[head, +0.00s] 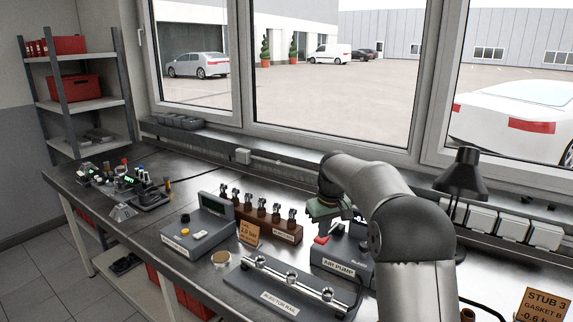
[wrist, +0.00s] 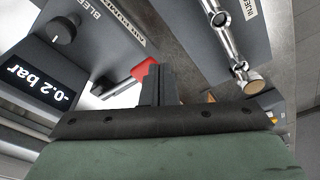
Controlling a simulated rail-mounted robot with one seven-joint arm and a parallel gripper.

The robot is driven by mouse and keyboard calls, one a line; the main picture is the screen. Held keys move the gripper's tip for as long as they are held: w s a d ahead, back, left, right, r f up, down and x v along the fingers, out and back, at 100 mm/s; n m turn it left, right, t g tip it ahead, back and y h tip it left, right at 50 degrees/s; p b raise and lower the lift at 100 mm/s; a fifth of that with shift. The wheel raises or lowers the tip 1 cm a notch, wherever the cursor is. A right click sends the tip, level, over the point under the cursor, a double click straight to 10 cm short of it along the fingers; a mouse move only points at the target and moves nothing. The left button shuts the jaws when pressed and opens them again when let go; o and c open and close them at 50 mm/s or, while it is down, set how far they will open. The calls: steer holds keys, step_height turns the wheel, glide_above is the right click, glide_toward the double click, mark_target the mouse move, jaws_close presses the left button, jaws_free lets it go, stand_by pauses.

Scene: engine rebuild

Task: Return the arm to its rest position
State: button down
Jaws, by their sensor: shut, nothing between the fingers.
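My arm reaches in from the lower right in the head view and bends down over the bench. My gripper (head: 325,222) is above the bench beside the air pump (head: 345,262), close to the pump's red part (head: 321,240). In the wrist view my gripper (wrist: 155,72) shows its fingers together and empty, with the red part (wrist: 143,68) just behind them. Whether the fingers touch the red part cannot be told.
The injector rail (head: 290,283) lies in front, with a grey unit (head: 199,236) to its left and a brown rack of injectors (head: 262,222) behind. A black lamp (head: 463,172) stands at right. A display (wrist: 38,84) reads -0.2 bar.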

steer(key=s+r+m, duration=0.2)
steer(key=s+r, duration=0.1)
steer(key=s, duration=2)
steer(key=s+f+m, duration=0.1)
steer(key=s+f, duration=0.2)
steer(key=s, duration=0.6)
steer(key=s+f+m+g, duration=0.1)
steer(key=s+f, duration=0.3)
steer(key=s, duration=0.5)
steer(key=shift+s+d+h, duration=0.2)
steer(key=shift+s+h, duration=0.1)
steer(key=shift+s, duration=0.05)
steer(key=shift+r, duration=0.1)
